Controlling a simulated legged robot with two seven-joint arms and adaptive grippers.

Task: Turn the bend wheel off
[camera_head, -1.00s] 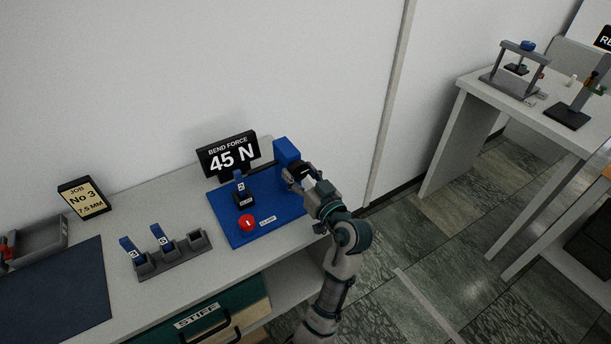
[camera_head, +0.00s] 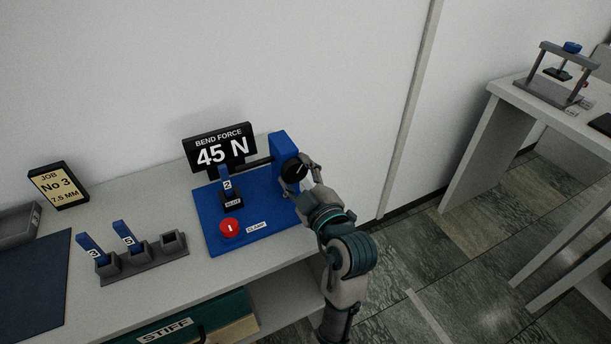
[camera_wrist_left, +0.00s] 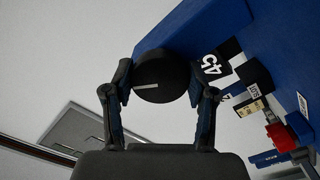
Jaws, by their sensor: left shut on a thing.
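The bend wheel is a round black knob (camera_head: 293,170) with a pale pointer line, on the side of a blue upright housing (camera_head: 283,149) at the back right of the blue base plate. It also shows in the left wrist view (camera_wrist_left: 162,82), between the two fingers. My left gripper (camera_head: 303,171) is shut on the wheel, one finger on each side of it. The display (camera_head: 219,153) reads "BEND FORCE 45 N". A blue strip marked 2 (camera_head: 227,183) stands in the black slot block (camera_head: 232,201). My right gripper is not in view.
A red clamp knob (camera_head: 229,228) sits on the blue plate. A grey rack (camera_head: 141,261) with blue strips marked 3 and 5 stands to the left. A job sign (camera_head: 58,186) reads "No 3, 7.5 MM". Another table with a press stands at the right.

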